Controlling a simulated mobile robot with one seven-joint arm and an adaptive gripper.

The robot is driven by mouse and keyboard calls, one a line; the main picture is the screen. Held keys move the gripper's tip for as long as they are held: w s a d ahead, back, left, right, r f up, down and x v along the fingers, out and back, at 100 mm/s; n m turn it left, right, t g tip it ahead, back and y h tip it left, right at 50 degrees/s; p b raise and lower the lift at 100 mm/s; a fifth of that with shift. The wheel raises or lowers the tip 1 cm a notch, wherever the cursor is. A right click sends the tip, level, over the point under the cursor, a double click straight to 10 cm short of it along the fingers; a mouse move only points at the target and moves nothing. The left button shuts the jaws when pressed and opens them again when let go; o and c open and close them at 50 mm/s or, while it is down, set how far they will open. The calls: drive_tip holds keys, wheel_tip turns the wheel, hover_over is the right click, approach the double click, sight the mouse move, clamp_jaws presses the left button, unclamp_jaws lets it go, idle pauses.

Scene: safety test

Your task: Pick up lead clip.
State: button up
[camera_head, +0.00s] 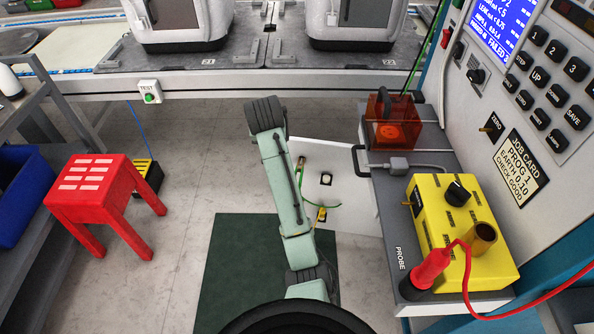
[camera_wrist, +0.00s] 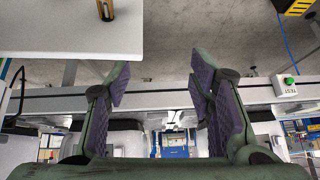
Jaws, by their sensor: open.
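A small yellow clip-like piece (camera_head: 321,214) shows at the white panel (camera_head: 345,180) beside my arm in the camera_head view, with a thin green wire near it. I cannot tell for sure that it is the lead clip. In the wrist view, a small brass-coloured piece (camera_wrist: 105,9) shows at the edge of a white surface (camera_wrist: 85,30); its identity is unclear. My gripper (camera_wrist: 160,82) is open and empty, its two padded fingers spread wide. The fingers are not clearly visible in the camera_head view.
A yellow box (camera_head: 460,238) and a red probe (camera_head: 430,268) stand on the right bench, with an orange transparent box (camera_head: 390,125) behind. A red stool (camera_head: 100,190) stands at left. A workbench edge (camera_head: 215,88) crosses the back.

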drive_tip(key=d+f+g, duration=0.1)
drive_tip(key=d+f, duration=0.1)
drive_tip(key=f, duration=0.1)
drive_tip(key=s+d+f+m, duration=0.1)
drive_tip(key=d+f, duration=0.1)
drive_tip(key=f, duration=0.1)
drive_tip(key=d+f+g+h, duration=0.1)
drive_tip(key=d+f, duration=0.2)
drive_tip(key=shift+s+m+g+p, duration=0.2)
drive_tip(key=shift+m+g+p, duration=0.1)
drive_tip(key=shift+s+p+x, duration=0.15)
drive_tip(key=shift+p+x, duration=0.25)
drive_tip(key=shift+x, duration=1.15)
drive_tip(key=shift+s+p+x, duration=0.15)
drive_tip(key=shift+p+x, duration=0.2)
drive_tip(key=shift+x, duration=1.15)
drive_tip(key=shift+f, duration=0.1)
drive_tip(key=shift+c, duration=0.3)
drive_tip(key=c, duration=1)
